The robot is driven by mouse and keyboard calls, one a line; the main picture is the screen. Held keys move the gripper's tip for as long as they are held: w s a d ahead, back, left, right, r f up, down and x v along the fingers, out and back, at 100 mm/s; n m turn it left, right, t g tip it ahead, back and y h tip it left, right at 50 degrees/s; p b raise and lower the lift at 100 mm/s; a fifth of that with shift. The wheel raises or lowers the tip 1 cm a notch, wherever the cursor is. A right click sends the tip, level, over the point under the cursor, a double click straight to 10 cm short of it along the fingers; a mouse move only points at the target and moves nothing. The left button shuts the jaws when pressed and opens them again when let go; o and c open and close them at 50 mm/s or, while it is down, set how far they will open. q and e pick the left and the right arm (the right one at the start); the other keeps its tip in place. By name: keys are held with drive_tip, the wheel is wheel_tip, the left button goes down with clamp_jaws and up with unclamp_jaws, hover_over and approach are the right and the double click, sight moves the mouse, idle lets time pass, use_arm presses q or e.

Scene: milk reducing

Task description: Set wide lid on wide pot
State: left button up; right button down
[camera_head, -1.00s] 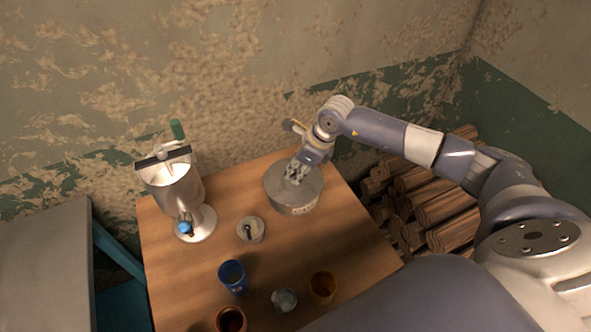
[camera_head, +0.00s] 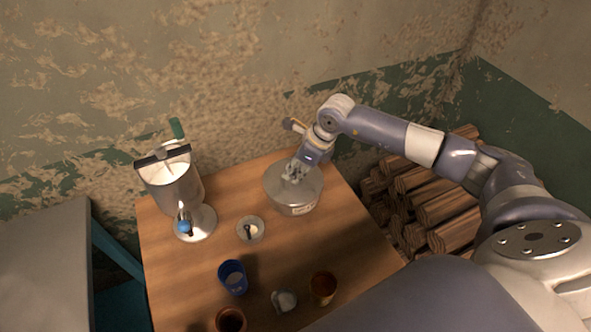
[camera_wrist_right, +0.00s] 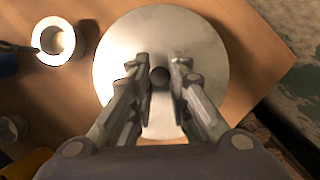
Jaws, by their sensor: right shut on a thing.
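The wide lid (camera_head: 279,182) is a round, flat, grey metal disc with a dark knob (camera_wrist_right: 159,76). It lies over the top of the wide pot (camera_head: 298,209), a grey metal pot at the back right of the table. The lid looks level and roughly centred; whether it touches the rim all round I cannot tell. My right gripper (camera_head: 293,174) comes down from above and is shut on the lid's knob, and its fingers (camera_wrist_right: 160,80) stand on both sides of the knob in the wrist view. The lid hides the pot's opening. My left gripper is not in view.
A metal milk separator (camera_head: 178,190) stands at the back left of the wooden table (camera_head: 190,277). A small round container (camera_head: 250,229) sits left of the pot. A blue cup (camera_head: 232,278), a brown cup (camera_head: 323,288) and other small vessels stand in front. Logs (camera_head: 440,205) lie right.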

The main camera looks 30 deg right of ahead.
idle(0.3)
drive_tip(key=c, duration=1.4)
unclamp_jaws()
drive_tip(key=shift+c, duration=0.2)
drive_tip(key=o, duration=0.5)
drive_tip(key=shift+r+p, duration=1.4)
drive_tip(key=shift+r, duration=1.55)
